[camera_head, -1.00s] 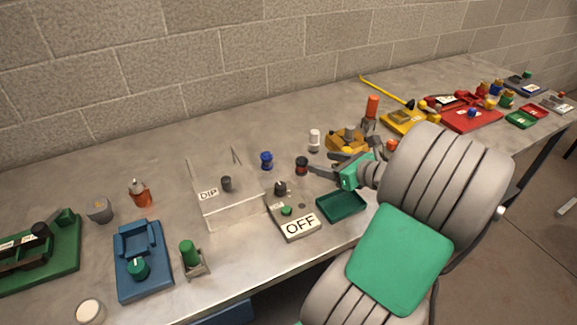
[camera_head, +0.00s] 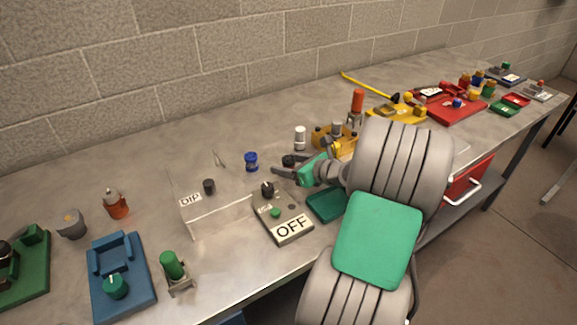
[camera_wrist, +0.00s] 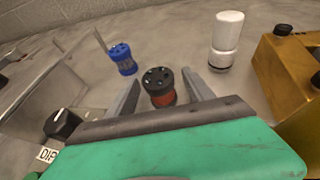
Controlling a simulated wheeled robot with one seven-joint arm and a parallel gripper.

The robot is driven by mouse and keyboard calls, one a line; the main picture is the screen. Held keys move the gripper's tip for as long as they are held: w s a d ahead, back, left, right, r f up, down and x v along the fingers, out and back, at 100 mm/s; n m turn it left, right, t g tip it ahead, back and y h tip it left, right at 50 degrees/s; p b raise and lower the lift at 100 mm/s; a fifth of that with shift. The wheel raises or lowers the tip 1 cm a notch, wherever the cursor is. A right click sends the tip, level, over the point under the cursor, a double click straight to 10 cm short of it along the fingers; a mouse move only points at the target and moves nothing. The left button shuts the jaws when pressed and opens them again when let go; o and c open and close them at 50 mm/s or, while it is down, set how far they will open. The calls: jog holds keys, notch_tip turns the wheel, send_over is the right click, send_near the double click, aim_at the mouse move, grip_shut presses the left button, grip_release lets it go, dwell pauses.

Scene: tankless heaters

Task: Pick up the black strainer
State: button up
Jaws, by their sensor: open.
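The black strainer (camera_wrist: 158,80) is a short cylinder with a holed black top and a red band, upright on the bench. In the wrist view it stands between the two spread fingers of my gripper (camera_wrist: 161,84), with no clear contact on either side. In the head view the strainer (camera_head: 288,160) is partly hidden by my open gripper (camera_head: 284,167), whose fingers reach it from the right.
A blue holed cylinder (camera_wrist: 122,58) stands left of the strainer, and a white one (camera_wrist: 227,40) to the right. A yellow block (camera_wrist: 290,65) is close on the right. The clear DIP box (camera_head: 215,205) and OFF box (camera_head: 285,222) are nearby.

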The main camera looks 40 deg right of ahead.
grip_shut()
dwell(0.5)
